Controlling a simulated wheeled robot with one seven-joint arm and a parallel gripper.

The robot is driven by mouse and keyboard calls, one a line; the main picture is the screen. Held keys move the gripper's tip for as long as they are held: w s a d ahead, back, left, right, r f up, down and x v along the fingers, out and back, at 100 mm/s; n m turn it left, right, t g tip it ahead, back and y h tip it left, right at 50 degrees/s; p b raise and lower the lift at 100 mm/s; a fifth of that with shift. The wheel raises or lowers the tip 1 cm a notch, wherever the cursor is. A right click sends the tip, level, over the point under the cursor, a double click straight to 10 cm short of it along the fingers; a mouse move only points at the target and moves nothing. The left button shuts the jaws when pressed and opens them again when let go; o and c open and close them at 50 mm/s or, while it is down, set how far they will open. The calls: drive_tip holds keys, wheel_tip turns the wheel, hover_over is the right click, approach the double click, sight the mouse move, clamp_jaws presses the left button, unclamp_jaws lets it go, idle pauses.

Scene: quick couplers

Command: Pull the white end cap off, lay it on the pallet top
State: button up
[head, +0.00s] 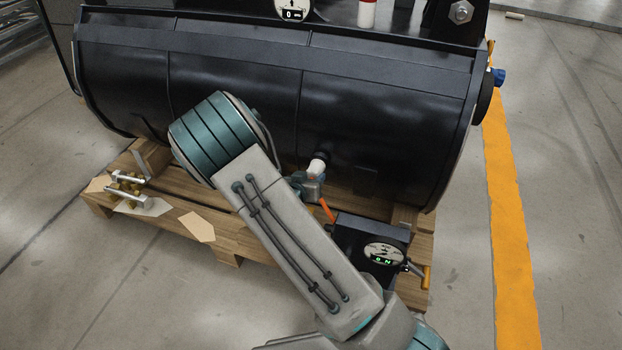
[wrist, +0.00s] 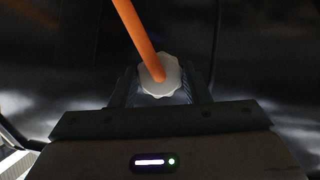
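The white end cap (wrist: 152,88) has a fluted rim and shows in the wrist view between the two dark fingers of my gripper (wrist: 160,88). One finger is on each side, close to the rim; I cannot tell whether they touch it. An orange rod (wrist: 138,38) crosses in front of the cap. In the head view a white piece (head: 317,166), probably the cap, sits low at the front of the black tank, above a small grey-blue fitting. My arm hides much of this area. The wooden pallet (head: 243,231) lies under the tank, with bare boards at the front.
The large black tank (head: 235,75) fills the back. On the pallet, metal fittings (head: 128,185) lie at the left, a tan plate (head: 198,226) near the front edge, and a black box with a gauge (head: 384,253) at the right. An orange lever (head: 327,210) sticks out beside my arm.

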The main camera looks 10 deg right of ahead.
drive_tip(key=shift+c, duration=1.3)
drive_tip(key=shift+s+a+p, duration=0.25)
drive_tip(key=shift+s+a, duration=0.3)
drive_tip(key=shift+s, duration=0.35)
drive_tip(key=shift+s+a+p, duration=0.2)
drive_tip(key=shift+s+a, duration=0.3)
drive_tip(key=shift+s, duration=0.4)
drive_tip(key=shift+s, duration=0.1)
drive_tip(key=s+a, duration=0.2)
drive_tip(key=s, duration=0.1)
drive_tip(key=shift+s+p, duration=0.15)
drive_tip(key=shift+p, duration=0.25)
drive_tip(key=shift+d, duration=0.1)
